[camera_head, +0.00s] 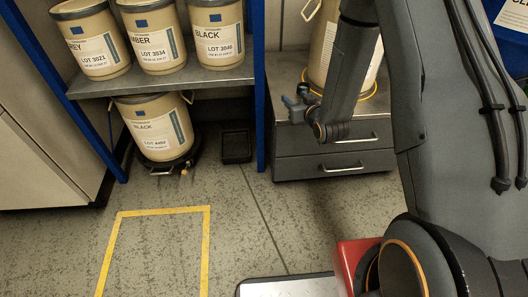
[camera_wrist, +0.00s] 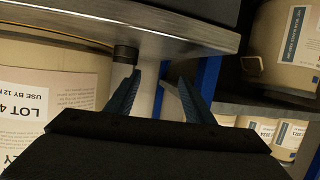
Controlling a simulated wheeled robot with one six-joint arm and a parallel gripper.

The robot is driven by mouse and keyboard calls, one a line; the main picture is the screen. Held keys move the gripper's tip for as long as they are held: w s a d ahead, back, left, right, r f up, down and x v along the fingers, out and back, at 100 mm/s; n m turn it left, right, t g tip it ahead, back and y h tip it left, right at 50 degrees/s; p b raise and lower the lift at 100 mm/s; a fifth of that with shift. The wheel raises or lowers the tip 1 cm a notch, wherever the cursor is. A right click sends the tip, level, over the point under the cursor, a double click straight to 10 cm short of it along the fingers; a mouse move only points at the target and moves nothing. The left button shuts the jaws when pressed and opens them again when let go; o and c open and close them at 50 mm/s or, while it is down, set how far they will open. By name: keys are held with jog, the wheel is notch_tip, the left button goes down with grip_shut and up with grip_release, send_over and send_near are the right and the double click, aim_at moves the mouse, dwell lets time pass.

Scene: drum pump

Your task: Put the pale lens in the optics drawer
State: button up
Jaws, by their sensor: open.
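No pale lens can be made out in either view. A grey cabinet with two drawers stands right of centre in the head view, its upper drawer (camera_head: 345,137) and lower drawer (camera_head: 335,164) both closed. No optics label is legible on it. My gripper (camera_head: 294,104) is by the left edge of the cabinet top. In the wrist view my gripper (camera_wrist: 160,82) is open, with nothing between its blue fingers. A small dark cylinder (camera_wrist: 126,54) shows close to the left fingertip, below a metal edge; I cannot tell what it is or whether they touch.
A large drum (camera_head: 328,52) stands on the cabinet, partly behind my arm. Left is a blue-framed shelf (camera_head: 215,80) with several drums, and a drum (camera_head: 155,128) below. A black tray (camera_head: 236,147) lies on the floor. The yellow-marked floor (camera_head: 155,255) is clear.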

jog(key=s+a+r+n+g, duration=0.1)
jog(key=s+a+r+g, duration=0.3)
jog(key=s+a, duration=0.4)
jog(key=s+a+r+n+g, duration=0.1)
jog(key=s+a+r+g, duration=0.3)
jog(key=s+a, duration=0.35)
jog(key=s+r+g+h, duration=0.1)
jog(key=s+r+g, duration=0.2)
jog(key=s, duration=1)
jog(key=s+r+n+g+h, duration=0.1)
jog(key=s+r+g, duration=0.2)
jog(key=s, duration=0.9)
jog(key=shift+s+a+n, duration=0.3)
jog(key=shift+s, duration=0.1)
jog(key=shift+r, duration=0.1)
